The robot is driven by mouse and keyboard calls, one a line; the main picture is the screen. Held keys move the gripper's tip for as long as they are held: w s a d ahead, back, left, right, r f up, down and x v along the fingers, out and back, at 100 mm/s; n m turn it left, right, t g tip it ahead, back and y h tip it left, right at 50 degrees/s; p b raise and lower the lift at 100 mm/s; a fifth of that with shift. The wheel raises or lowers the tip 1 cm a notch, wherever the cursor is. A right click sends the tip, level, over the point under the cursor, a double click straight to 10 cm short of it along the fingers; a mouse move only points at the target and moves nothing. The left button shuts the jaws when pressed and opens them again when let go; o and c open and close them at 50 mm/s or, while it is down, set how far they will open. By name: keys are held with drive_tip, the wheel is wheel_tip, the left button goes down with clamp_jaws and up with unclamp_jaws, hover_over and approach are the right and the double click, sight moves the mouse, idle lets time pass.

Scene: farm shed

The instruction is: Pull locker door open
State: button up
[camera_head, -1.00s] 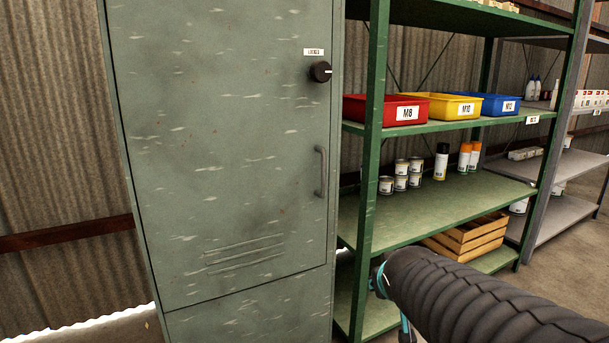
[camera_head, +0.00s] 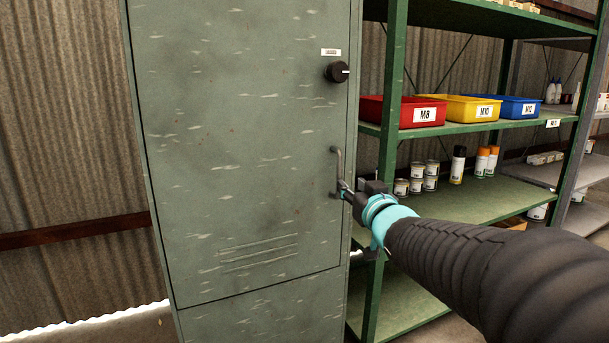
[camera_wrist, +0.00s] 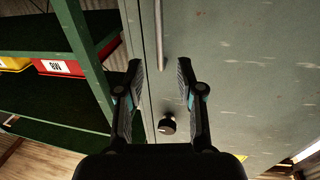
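The grey-green locker door (camera_head: 240,150) is shut flush in its frame. Its upright metal handle (camera_head: 338,165) is near the right edge, and also shows in the wrist view (camera_wrist: 158,35). A black round knob (camera_head: 337,72) sits above the handle, its white mark pointing right. My gripper (camera_head: 345,190) is at the lower part of the handle in the head view. In the wrist view my gripper (camera_wrist: 159,68) is open, with the handle's end between the fingertips and a gap on both sides. The fingers partly hide the handle's lower end in the head view.
A green shelf rack (camera_head: 392,90) stands close to the locker's right, bearing red (camera_head: 385,110), yellow (camera_head: 462,108) and blue bins (camera_head: 512,106), with cans below. A corrugated wall (camera_head: 70,120) is on the left. My arm passes in front of the rack.

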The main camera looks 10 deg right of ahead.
sight(340, 174)
drive_tip(key=w, duration=0.6)
drive_tip(key=w+a, duration=0.1)
drive_tip(key=w, duration=0.2)
drive_tip(key=shift+w+a, duration=0.1)
drive_tip(key=shift+w, duration=0.25)
clamp_jaws()
